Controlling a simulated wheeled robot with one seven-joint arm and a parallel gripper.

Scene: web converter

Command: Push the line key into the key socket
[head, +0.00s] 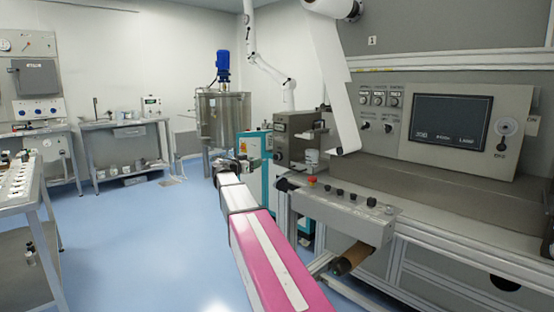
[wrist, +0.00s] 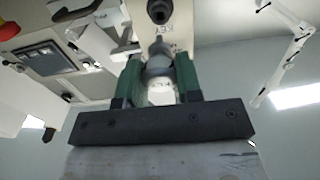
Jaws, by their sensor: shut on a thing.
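My gripper (wrist: 160,85) is shut on the line key (wrist: 158,66), a grey and white piece held between the two green fingers in the wrist view. The key's narrow end points up in the picture, toward the key socket (wrist: 158,11). The socket is a dark round fitting on a cream panel, above the printed word KEY. The key's tip appears short of the socket, but I cannot tell the depth between them. In the head view my gripper (head: 246,168) is far off and small, at the end of my arm, and the key cannot be made out there.
A grey control box (head: 340,209) with knobs and a red button stands right of my arm. The machine with its dark screen (head: 450,122) fills the right side. A steel tank (head: 222,120) stands behind.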

